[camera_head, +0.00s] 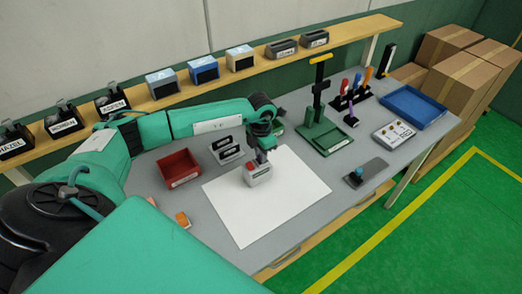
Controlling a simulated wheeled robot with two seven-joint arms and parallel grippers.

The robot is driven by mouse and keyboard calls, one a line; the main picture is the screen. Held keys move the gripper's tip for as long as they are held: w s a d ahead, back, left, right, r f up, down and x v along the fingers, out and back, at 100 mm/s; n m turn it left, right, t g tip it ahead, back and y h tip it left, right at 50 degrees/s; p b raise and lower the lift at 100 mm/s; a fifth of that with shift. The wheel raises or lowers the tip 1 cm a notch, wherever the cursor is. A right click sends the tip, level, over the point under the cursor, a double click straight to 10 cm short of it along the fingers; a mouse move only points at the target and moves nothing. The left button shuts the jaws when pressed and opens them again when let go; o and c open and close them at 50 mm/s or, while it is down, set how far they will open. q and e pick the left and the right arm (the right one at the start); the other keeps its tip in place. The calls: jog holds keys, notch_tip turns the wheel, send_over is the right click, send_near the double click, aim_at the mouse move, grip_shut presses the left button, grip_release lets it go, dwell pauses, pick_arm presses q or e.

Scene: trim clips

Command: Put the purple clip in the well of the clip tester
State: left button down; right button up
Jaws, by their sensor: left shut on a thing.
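My left gripper (262,148) points down over the white sheet and is shut on a small purple piece, the purple clip (261,157). The clip is right at the top of a small grey-and-white block (257,175) with a reddish mark, standing on the sheet. I cannot tell whether the clip is in that block or just above it. Which object is the clip tester is not readable; this block is one candidate. My right gripper is not in view.
A red bin (180,169) and a labelled holder (227,150) stand left of the gripper. A green press (323,136), a blue tray (413,107), a white knobbed box (393,134) and a small grey device (366,173) are to the right. The white sheet (265,213) is clear in front.

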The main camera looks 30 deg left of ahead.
pick_arm(q)
jog(key=shift+f+b, duration=0.2)
jog(key=shift+b, duration=0.1)
jog(key=c, duration=1.3)
grip_release()
jog(key=shift+r, duration=0.1)
jog(key=shift+c, duration=0.2)
jog(key=shift+r, duration=0.1)
jog(key=shift+r+p, duration=0.2)
jog(key=shift+p, duration=0.2)
notch_tip(320, 180, up, 12)
jog(key=b, duration=0.5)
jog(key=shift+b, duration=0.3)
jog(key=shift+f, duration=0.15)
